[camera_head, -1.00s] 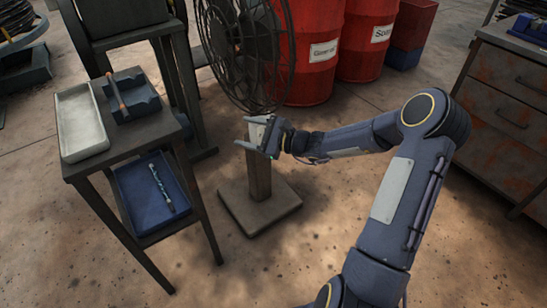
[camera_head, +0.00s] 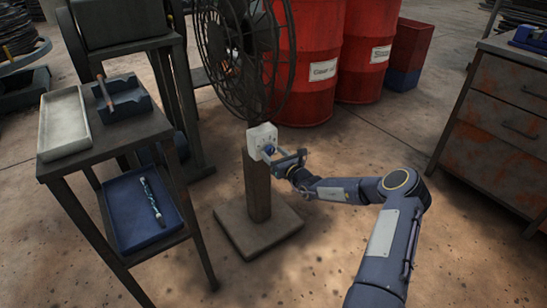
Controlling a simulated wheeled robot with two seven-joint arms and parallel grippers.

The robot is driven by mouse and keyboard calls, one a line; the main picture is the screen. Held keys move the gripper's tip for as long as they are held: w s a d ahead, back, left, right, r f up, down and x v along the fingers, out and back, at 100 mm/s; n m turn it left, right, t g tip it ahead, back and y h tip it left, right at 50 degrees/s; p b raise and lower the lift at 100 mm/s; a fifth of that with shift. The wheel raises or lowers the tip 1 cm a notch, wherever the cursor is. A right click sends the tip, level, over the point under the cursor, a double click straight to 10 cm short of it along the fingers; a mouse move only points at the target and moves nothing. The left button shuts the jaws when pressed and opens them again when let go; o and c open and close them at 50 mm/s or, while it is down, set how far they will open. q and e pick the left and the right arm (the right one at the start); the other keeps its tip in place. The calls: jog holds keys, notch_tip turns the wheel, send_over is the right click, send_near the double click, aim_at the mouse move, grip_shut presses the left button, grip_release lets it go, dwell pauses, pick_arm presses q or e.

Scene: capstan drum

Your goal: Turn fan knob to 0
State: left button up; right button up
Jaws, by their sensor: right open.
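The fan (camera_head: 238,50) has a dark round cage and stands on a post (camera_head: 257,188) with a square base. A white control box (camera_head: 262,136) is fixed near the top of the post. A small blue knob (camera_head: 268,150) shows on the box's face; its pointer setting is too small to read. My right gripper (camera_head: 279,158) is open in front of the box, with its fingers about the knob. I cannot tell whether they touch it. My left gripper is not in view.
A side table with a pale tray (camera_head: 44,152) and a blue tray (camera_head: 138,236) on its lower shelf stands at the left. Red drums (camera_head: 305,95) stand behind the fan. A rusty drawer cabinet (camera_head: 495,150) is at the right. The floor in front is clear.

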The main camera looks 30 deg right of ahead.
jog(key=shift+w, duration=0.25)
jog(key=shift+c, duration=0.3)
